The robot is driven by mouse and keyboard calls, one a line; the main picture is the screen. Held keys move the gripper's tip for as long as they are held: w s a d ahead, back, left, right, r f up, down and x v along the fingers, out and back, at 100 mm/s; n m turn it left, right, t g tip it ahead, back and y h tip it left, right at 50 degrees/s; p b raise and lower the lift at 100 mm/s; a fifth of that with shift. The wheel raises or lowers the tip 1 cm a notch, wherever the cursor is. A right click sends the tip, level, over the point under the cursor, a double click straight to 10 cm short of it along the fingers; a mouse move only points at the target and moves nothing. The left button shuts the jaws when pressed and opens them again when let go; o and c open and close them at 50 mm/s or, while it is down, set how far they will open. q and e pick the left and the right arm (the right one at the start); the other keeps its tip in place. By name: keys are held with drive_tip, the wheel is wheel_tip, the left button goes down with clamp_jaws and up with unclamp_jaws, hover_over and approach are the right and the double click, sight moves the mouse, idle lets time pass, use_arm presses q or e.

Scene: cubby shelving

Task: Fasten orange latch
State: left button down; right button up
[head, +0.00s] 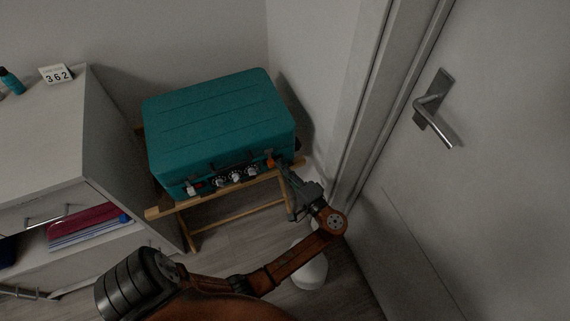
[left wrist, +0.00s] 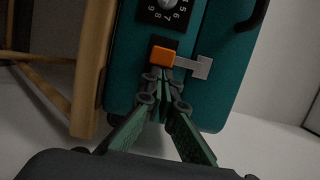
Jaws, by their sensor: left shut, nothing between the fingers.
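A closed teal suitcase (head: 220,120) lies on a wooden rack, its front carrying dials and latches. The orange latch (head: 271,162) is near the right end of that front. In the left wrist view the orange latch (left wrist: 162,56) is a small block, with a grey metal piece (left wrist: 200,67) beside it on the right. My left gripper (head: 284,168) is at the suitcase front by this latch. In the left wrist view its fingertips (left wrist: 163,88) are together and empty, just below the orange block; whether they touch it I cannot tell. My right gripper is not in view.
The wooden rack (head: 215,199) stands on the floor; one of its legs shows in the left wrist view. A white cabinet (head: 100,125) is on the left, with folded cloths inside. A door with a metal handle (head: 435,125) is on the right. A white rounded object (head: 311,272) sits below my arm.

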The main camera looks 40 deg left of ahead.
use_arm(q)
drive_tip(key=shift+s, duration=0.2)
drive_tip(key=shift+a+f, duration=0.1)
drive_tip(key=shift+f, duration=0.05)
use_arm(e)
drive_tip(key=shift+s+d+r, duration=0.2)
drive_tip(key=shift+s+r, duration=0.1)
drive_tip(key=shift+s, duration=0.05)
use_arm(q)
drive_tip(key=s+d, duration=0.1)
drive_tip(key=d, duration=0.9)
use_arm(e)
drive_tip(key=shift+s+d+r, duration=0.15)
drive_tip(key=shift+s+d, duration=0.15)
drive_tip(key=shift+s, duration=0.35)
use_arm(q)
drive_tip(key=shift+s, duration=0.1)
